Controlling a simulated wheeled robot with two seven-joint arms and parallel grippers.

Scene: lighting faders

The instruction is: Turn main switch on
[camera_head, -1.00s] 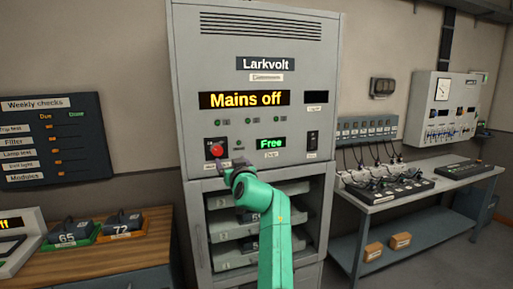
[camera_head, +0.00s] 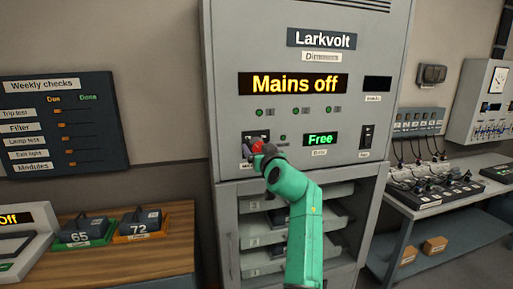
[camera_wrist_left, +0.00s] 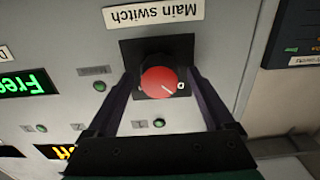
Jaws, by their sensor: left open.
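The main switch is a red round knob (camera_wrist_left: 166,84) on a black plate, under an upside-down "Main switch" label (camera_wrist_left: 165,13) in the left wrist view. A white mark on the knob points towards an "O" at its right side. The knob also shows in the head view (camera_head: 256,146), partly covered by my gripper. My left gripper (camera_wrist_left: 161,76) is open, one finger on each side of the knob; contact cannot be told. The grey Larkvolt cabinet (camera_head: 225,95) carries the switch, and its amber display (camera_head: 292,83) reads "Mains off". My right gripper is not in view.
A green "Free" display (camera_head: 320,139) and a black rocker switch (camera_head: 367,137) are right of the knob. Open shelves (camera_head: 255,237) lie below. A wooden bench (camera_head: 172,240) stands left, and a grey table (camera_head: 430,208) with cabled devices stands right.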

